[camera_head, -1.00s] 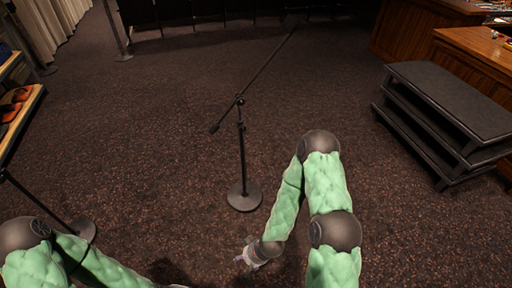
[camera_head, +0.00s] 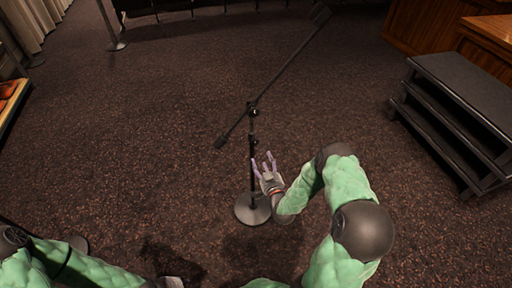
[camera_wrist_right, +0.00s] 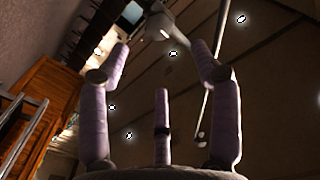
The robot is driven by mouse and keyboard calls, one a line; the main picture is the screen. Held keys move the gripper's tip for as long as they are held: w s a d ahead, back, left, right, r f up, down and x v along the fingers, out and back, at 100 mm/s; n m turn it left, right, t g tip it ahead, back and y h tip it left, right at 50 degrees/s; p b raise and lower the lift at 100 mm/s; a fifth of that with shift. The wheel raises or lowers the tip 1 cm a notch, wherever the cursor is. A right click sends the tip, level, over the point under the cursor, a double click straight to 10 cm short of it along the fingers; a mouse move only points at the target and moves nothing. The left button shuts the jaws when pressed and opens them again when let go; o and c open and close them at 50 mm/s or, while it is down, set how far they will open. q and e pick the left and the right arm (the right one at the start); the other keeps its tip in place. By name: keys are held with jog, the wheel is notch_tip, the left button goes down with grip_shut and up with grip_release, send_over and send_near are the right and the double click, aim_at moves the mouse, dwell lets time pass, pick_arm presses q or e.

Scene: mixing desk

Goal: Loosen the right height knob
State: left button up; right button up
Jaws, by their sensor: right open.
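A black microphone stand stands upright on the carpet in the middle of the head view, on a round base (camera_head: 253,209) with a slanted boom (camera_head: 285,73). Dark fittings sit on its pole; the lower one (camera_head: 255,141) looks like the height knob, but is too small to make out clearly. My right gripper (camera_head: 264,164) is open, its pale purple fingers spread upward just in front of the pole below that fitting. I cannot tell if it touches the pole. In the right wrist view the fingers (camera_wrist_right: 165,110) are apart and empty. My left gripper (camera_head: 172,283) barely shows at the bottom edge.
Dark steps (camera_head: 455,115) stand at the right beside a wooden desk (camera_head: 420,22). Another stand's base (camera_head: 76,243) shows at lower left, and a shelf edge (camera_head: 14,100) at far left. The carpet around the middle stand is clear.

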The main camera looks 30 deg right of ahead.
aim_at(255, 143)
jog(key=b+x, duration=0.2)
jog(key=x, duration=0.6)
jog(key=shift+w+f+b, duration=0.15)
jog(key=shift+b, duration=0.15)
jog(key=shift+w+d, duration=0.1)
jog(key=shift+w, duration=0.5)
jog(key=c, duration=1.2)
